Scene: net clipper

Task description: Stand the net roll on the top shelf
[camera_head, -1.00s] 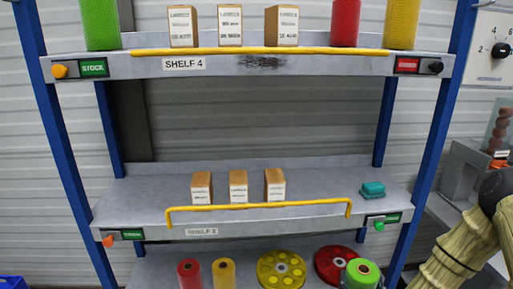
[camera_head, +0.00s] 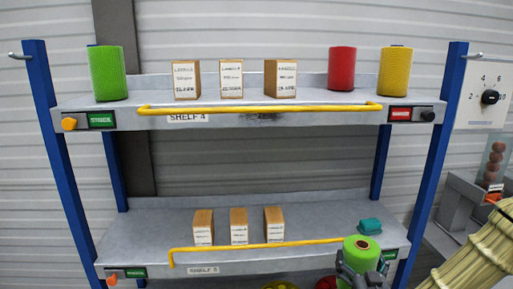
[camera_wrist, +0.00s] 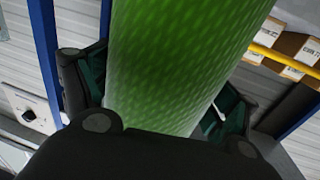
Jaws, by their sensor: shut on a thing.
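A green net roll (camera_head: 361,246) stands upright in my gripper (camera_head: 362,272), in front of the right end of the lower shelf. In the wrist view the green roll (camera_wrist: 180,65) fills the middle, between the dark finger pads, and my gripper (camera_wrist: 160,100) is shut on it. The roll's lower part is hidden by the fingers in the head view. The top shelf (camera_head: 230,121), labelled SHELF 4, holds another green roll (camera_head: 107,73) at the left, a red roll (camera_head: 341,68) and a yellow roll (camera_head: 395,71) at the right.
Brown boxes (camera_head: 231,79) stand mid top shelf, with gaps either side. A yellow rail (camera_head: 260,108) runs along its front edge. The lower shelf (camera_head: 150,235) has its own rail (camera_head: 270,246), boxes (camera_head: 238,227) and a teal item (camera_head: 370,225). Blue posts (camera_head: 435,160) flank the shelves.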

